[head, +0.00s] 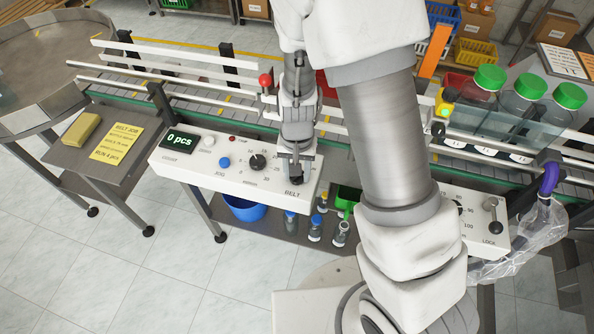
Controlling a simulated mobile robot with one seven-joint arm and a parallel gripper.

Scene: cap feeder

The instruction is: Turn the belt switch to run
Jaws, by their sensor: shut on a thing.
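The white control panel (270,202) stands in front of the conveyor, left of my arm. Its BELT label (293,194) shows at the right end. My gripper (296,179) points down just above this label. It is shut on the belt switch, which is mostly hidden between the fingers. I cannot tell which way the switch is turned. The panel's display (179,139) reads 0 pcs. A black dial (257,162) and a blue JOG button (224,162) sit left of my gripper.
The conveyor rails (170,72) run behind the panel. Several green-capped bottles (527,87) stand at the right. A yellow job card (117,143) lies on the left side table.

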